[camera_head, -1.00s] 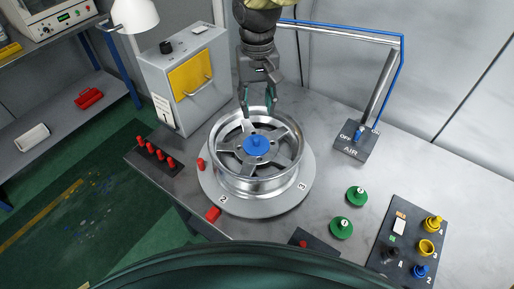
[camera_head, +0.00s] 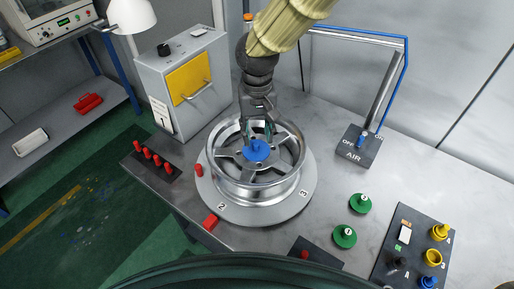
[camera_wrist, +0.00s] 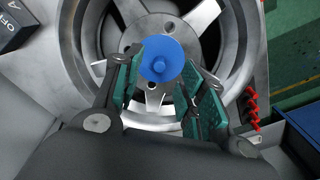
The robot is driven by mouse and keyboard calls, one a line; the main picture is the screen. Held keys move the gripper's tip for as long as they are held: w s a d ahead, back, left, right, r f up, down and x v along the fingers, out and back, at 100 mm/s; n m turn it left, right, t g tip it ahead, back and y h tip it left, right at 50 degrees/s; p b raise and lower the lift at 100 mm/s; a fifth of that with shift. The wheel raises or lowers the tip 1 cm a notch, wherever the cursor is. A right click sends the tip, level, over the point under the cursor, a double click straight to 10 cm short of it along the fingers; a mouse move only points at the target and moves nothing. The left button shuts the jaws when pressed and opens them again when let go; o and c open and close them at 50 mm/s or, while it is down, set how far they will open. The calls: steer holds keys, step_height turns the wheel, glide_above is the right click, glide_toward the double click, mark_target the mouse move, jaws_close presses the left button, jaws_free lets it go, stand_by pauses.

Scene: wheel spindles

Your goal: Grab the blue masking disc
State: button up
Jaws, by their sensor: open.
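The blue masking disc (camera_head: 257,151) lies on the hub at the centre of a silver wheel (camera_head: 292,181). In the wrist view the blue disc (camera_wrist: 159,62) has a small raised knob in its middle. My gripper (camera_head: 259,133) is inside the wheel's rim, right at the far side of the disc. I cannot tell whether the fingers touch the disc. The gripper hides a little of the disc's far edge in the head view.
The wheel rests on a round numbered plate (camera_head: 233,214) with red pieces around it. Two green discs (camera_head: 345,236) lie to the right, near a panel (camera_head: 409,255) with coloured parts. An AIR stand (camera_head: 356,146) and a grey cabinet (camera_head: 177,90) stand behind.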

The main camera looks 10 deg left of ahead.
mark_target(256, 144)
steer(key=f, duration=0.1)
steer(key=f+p, duration=0.1)
steer(key=f, duration=0.1)
steer(key=shift+w+a+f+p, duration=0.1)
steer(key=shift+w+a+p, duration=0.15)
steer(key=shift+w+p, duration=0.1)
steer(key=shift+f, duration=0.85)
steer(key=shift+c, duration=0.2)
jaws_close()
